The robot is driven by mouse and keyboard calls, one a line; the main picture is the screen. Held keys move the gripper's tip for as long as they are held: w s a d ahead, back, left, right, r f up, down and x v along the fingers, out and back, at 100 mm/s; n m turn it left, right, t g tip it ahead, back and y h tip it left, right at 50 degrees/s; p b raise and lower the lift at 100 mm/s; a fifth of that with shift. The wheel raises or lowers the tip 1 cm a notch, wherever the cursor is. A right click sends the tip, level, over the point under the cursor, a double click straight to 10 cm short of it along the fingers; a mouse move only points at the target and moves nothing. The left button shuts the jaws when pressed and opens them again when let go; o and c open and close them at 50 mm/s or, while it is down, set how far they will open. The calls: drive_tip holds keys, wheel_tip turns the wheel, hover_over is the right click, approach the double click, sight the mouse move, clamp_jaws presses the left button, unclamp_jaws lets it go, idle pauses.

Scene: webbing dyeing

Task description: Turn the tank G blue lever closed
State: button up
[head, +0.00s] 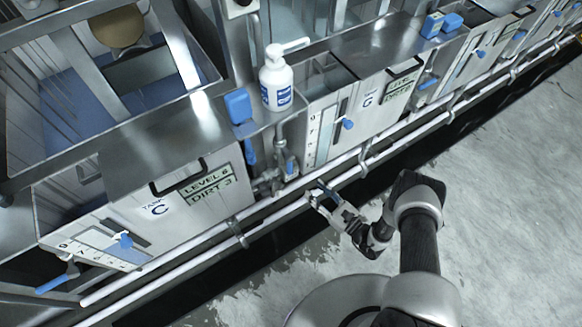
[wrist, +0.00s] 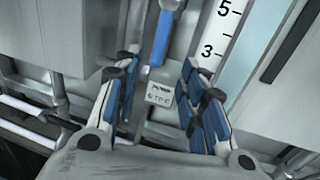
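Tank G (head: 372,118) is the pale tank right of the white bottle in the head view, with a "G" label on its front. A small blue lever (head: 291,166) sits at the pipework by its lower left corner. In the wrist view a blue lever (wrist: 163,38) hangs down nearly upright, left of a number scale, above a small white labelled block (wrist: 160,93). My gripper (head: 320,193) is by the front pipes. In the wrist view my gripper (wrist: 160,60) is open, with fingers on either side of the lever's line. Contact cannot be told.
White pipes (head: 270,215) run along the tank fronts. A tank marked Dirt 3 (head: 100,225) stands at left, with a blue-handled valve (head: 58,284). A white pump bottle (head: 276,80) and blue box (head: 238,106) stand above. The concrete floor (head: 500,200) at right is clear.

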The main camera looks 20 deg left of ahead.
sight(290, 168)
drive_tip(key=b+x, duration=0.2)
drive_tip(key=x, duration=1.2)
clamp_jaws()
